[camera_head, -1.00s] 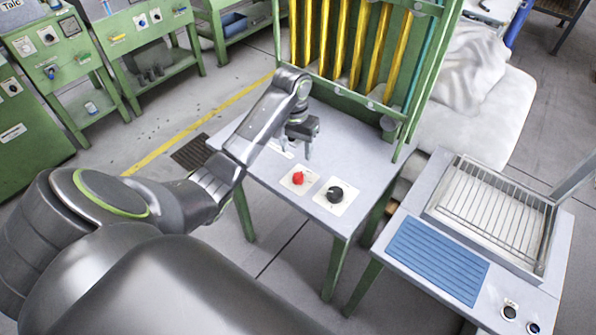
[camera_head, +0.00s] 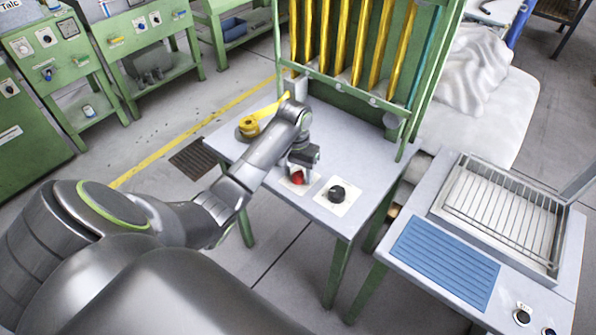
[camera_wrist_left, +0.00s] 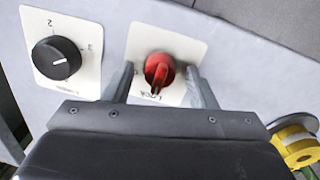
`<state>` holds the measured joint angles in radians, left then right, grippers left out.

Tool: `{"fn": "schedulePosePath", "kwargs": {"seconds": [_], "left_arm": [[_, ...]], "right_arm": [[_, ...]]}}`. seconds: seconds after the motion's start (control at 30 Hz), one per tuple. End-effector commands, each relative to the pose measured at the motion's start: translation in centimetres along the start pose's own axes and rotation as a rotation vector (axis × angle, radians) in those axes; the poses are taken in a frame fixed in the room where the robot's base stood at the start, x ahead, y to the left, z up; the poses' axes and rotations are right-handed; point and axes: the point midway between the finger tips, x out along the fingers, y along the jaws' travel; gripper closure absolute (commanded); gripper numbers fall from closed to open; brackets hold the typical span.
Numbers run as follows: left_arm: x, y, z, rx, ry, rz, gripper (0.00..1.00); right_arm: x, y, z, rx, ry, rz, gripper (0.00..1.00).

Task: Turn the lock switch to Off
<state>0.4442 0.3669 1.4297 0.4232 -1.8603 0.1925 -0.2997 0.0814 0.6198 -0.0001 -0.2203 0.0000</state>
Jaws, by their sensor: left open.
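The red lock switch (camera_head: 298,178) sits on a pale label plate on the grey table top. In the left wrist view the red knob (camera_wrist_left: 159,70) lies between the two fingers, with a gap on each side. The plate's "Lock" lettering shows upside down there, and its Off mark cannot be read. My left gripper (camera_head: 298,172) is open, its fingers pointing down around the red knob. It also shows in the left wrist view (camera_wrist_left: 160,85). The black knob (camera_head: 337,193) with a numbered plate stands to the right of the red one. My right gripper is not in view.
A green frame with yellow tubes (camera_head: 345,45) rises at the back. A second table with a blue ribbed mat (camera_head: 445,262) and a wire-rack tray (camera_head: 497,212) stands to the right.

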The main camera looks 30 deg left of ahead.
Motion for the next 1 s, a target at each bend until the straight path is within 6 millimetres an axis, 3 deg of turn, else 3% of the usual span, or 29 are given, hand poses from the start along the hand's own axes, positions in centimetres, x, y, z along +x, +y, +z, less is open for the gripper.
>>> {"fn": "schedulePosePath", "kwargs": {"seconds": [0.13,0.47,0.77,1.0], "left_arm": [[0.0,0.0,0.0,0.000,0.000,0.000,0.51],[0.0,0.0,0.0,0.000,0.000,0.000,0.93],[-0.2,0.0,0.0,0.038,-0.003,0.000,0.93],[-0.6,0.0,0.0,0.175,-0.010,0.000,0.93]], "right_arm": [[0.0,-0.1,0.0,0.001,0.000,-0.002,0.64],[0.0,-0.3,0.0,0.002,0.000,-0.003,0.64],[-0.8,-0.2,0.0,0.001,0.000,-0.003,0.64],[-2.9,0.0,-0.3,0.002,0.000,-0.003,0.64]]}}
